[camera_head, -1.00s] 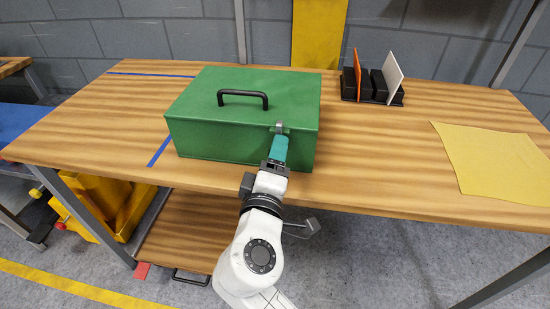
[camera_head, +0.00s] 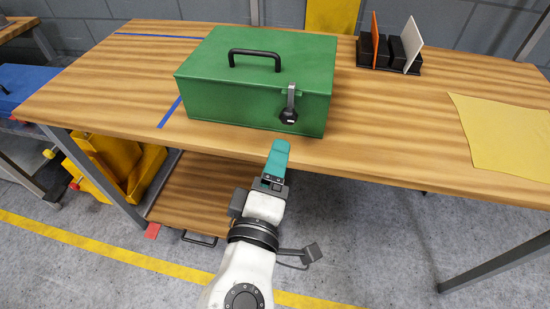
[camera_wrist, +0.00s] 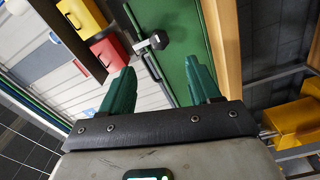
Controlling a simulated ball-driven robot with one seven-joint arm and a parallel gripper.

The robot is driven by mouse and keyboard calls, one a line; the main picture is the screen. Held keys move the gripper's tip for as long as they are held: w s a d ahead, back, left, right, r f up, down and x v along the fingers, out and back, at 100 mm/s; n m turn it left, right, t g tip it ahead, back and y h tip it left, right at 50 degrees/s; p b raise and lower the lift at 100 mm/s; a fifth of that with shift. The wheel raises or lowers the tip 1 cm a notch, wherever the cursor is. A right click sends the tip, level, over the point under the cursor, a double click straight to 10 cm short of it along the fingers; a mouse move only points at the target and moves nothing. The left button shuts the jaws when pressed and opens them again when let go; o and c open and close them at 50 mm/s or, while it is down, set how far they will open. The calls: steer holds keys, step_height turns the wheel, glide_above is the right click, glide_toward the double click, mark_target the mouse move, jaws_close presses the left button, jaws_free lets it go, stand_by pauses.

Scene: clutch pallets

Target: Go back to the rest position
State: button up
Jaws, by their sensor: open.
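My gripper (camera_head: 276,160) is open and empty, with teal fingers, in front of the table's front edge in the head view. In the wrist view the two fingers of my gripper (camera_wrist: 158,88) stand apart with nothing between them. A green box (camera_head: 250,85) with a black handle (camera_head: 254,60) on its lid stands shut on the wooden table. A latch (camera_head: 289,105) with a dark knob hangs on its front face. The latch also shows in the wrist view (camera_wrist: 155,42), beyond the fingertips and apart from them.
A black rack (camera_head: 388,52) holds an orange and a white plate. A yellow sheet (camera_head: 500,135) lies at the right. Yellow bins (camera_head: 110,165) and a lower wooden shelf (camera_head: 195,190) are below the table.

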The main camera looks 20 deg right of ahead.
stand_by(0.3)
steer(key=s+d+f+m+g+y+p, duration=0.5)
steer(key=d+f+g, duration=0.3)
steer(key=d+f, duration=0.55)
steer(key=s+d+f+m+g+y+p, duration=0.1)
steer(key=s+f+m+g+y+p, duration=0.2)
steer(key=s, duration=1.2)
step_height(320, 180, down, 3)
steer(key=g+y, duration=0.2)
steer(key=shift+s+d+g, duration=0.15)
steer(key=shift+s+g, duration=0.15)
steer(key=shift+f, duration=0.1)
